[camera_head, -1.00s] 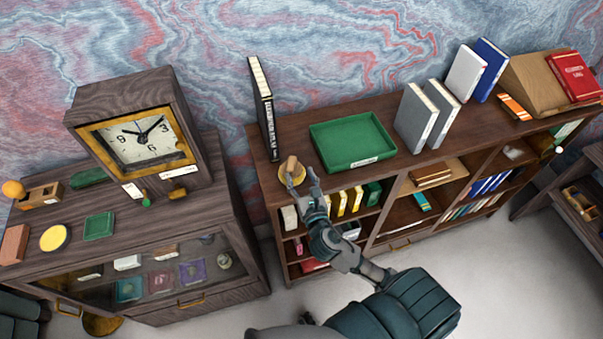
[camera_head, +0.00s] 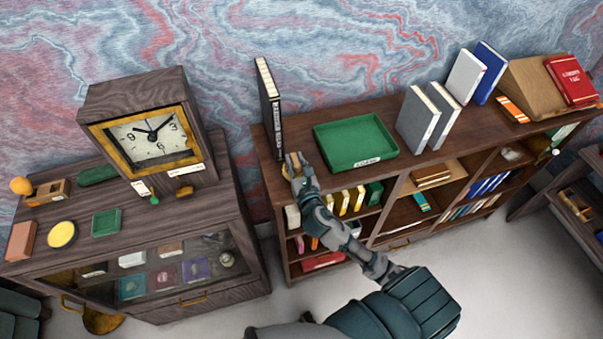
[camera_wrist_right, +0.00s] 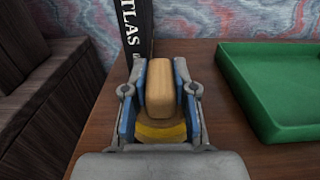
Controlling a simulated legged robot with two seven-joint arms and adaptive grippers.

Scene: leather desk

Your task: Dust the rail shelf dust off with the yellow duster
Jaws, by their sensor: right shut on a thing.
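The yellow duster has a tan wooden handle and a round yellow base (camera_wrist_right: 160,132) in the right wrist view. In the head view its handle (camera_head: 293,160) shows at the left end of the bookshelf top. My right gripper (camera_head: 294,168) is shut on the handle, one finger on each side in the right wrist view (camera_wrist_right: 160,75). The base is at or just above the wood; I cannot tell if it touches. I cannot make out any dust on the bookshelf top (camera_head: 300,125). My left gripper is not in view.
A black atlas (camera_head: 269,108) stands upright just behind the duster. A green tray (camera_head: 355,143) lies to the right. Grey books (camera_head: 418,120) stand farther right. A cabinet with a clock (camera_head: 152,140) is at left, past a gap.

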